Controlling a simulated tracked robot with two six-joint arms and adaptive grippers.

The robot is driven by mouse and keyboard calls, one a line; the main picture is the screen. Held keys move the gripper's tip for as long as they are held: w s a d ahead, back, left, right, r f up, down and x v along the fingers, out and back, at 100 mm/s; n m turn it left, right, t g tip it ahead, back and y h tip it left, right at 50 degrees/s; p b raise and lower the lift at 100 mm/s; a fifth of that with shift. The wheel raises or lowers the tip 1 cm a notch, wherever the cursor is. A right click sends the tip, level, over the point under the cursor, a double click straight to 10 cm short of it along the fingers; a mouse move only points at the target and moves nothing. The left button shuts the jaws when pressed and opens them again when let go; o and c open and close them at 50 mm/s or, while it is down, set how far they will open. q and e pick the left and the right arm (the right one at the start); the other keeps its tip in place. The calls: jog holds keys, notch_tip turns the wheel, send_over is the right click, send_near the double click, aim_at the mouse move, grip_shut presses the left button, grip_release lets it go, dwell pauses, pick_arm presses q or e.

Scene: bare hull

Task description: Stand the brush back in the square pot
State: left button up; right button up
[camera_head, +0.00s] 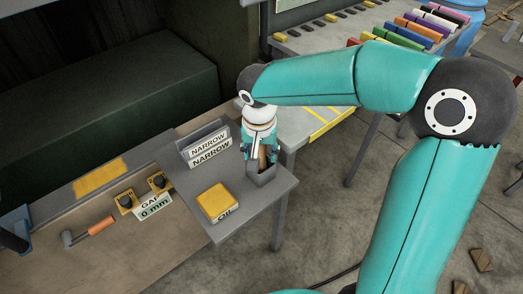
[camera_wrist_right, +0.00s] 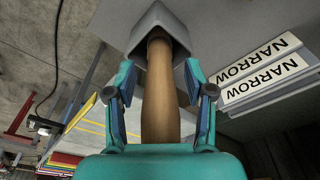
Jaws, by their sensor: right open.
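The brush shows as a brown wooden handle (camera_wrist_right: 160,95) in the right wrist view. Its far end is inside the mouth of the grey square pot (camera_wrist_right: 181,24); the bristles are hidden. In the head view the pot (camera_head: 262,178) stands at the right edge of a small grey table, with the brush handle (camera_head: 263,158) upright in it. My right gripper (camera_head: 257,150) is above the pot. In the wrist view the right gripper (camera_wrist_right: 160,88) is open, with one finger on each side of the handle and gaps visible. My left gripper is out of view.
A rack with NARROW labels (camera_head: 211,146) and a yellow-topped OIL block (camera_head: 217,203) share the small table (camera_head: 240,210). A workbench at left holds a GAP 0 mm sign (camera_head: 153,205) and an orange-handled hammer (camera_head: 90,232). Coloured blocks (camera_head: 413,33) stand behind my arm.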

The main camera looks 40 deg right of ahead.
notch_tip(320, 180, up, 12)
jog(key=s+a, duration=0.1)
jog(key=shift+s, duration=0.25)
jog(key=shift+a, duration=0.1)
dwell(0.6)
